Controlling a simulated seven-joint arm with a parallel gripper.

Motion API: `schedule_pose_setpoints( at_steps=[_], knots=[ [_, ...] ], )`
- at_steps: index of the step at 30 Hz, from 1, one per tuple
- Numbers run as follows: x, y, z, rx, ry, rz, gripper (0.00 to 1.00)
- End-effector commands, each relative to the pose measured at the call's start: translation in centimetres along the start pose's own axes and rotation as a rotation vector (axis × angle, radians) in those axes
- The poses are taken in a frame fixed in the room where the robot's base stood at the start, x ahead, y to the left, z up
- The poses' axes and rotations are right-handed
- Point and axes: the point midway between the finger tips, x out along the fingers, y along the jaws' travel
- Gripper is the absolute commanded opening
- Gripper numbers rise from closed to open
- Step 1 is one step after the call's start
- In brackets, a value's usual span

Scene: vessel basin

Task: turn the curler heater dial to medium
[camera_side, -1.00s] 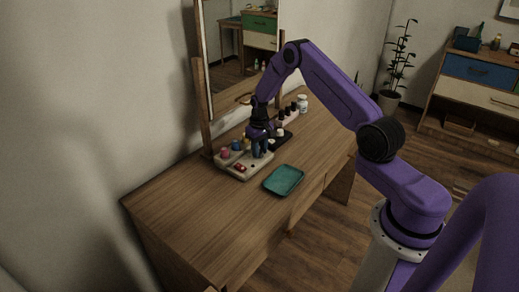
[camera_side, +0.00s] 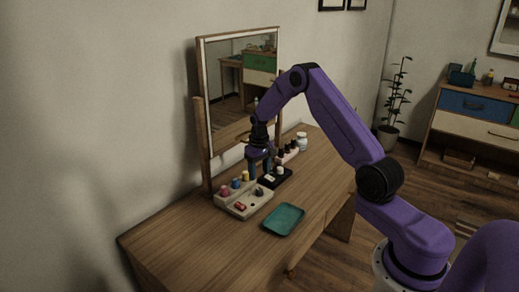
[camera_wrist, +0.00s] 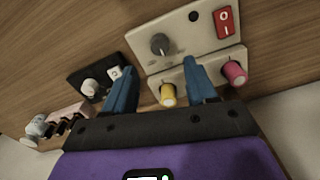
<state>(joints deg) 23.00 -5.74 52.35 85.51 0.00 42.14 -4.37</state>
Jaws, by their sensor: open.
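The curler heater is a cream box (camera_side: 232,210) on the dressing table, with a dark grey dial (camera_side: 259,191) and a red switch (camera_side: 240,207). In the wrist view, the dial (camera_wrist: 160,45) stands on the cream panel (camera_wrist: 185,50), left of the red switch (camera_wrist: 225,21). Its setting is too small to read. My gripper (camera_side: 260,174) is open and empty, above the heater's back right end. In the wrist view, the fingertips (camera_wrist: 157,68) are apart, and the dial shows uncovered beyond the gap between them. Yellow (camera_wrist: 168,95) and pink (camera_wrist: 235,72) curlers stand on the heater.
A black box (camera_side: 267,181) with a white knob (camera_side: 280,170) stands close beside the heater. A teal tray (camera_side: 284,219) lies in front. A pink holder with black-capped bottles (camera_side: 289,155) and a white jar (camera_side: 302,141) stand farther back. The mirror (camera_side: 225,105) rises behind. The table's near left is clear.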

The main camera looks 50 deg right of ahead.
Motion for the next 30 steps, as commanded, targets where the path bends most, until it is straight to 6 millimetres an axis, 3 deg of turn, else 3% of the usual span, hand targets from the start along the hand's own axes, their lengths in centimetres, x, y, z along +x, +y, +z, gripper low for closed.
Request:
schedule_pose_setpoints(
  at_steps=[6, 13, 19, 30],
  knots=[
    [-4.8, 0.0, 0.0, 0.0, 0.003, 0.0, 0.57],
    [-8.3, 0.0, 0.0, 0.001, 0.002, 0.0, 0.57],
    [-9.6, 0.0, 0.0, 0.001, -0.001, 0.0, 0.57],
    [-9.8, -0.2, 0.1, -0.004, -0.001, 0.0, 0.57]
  ],
)
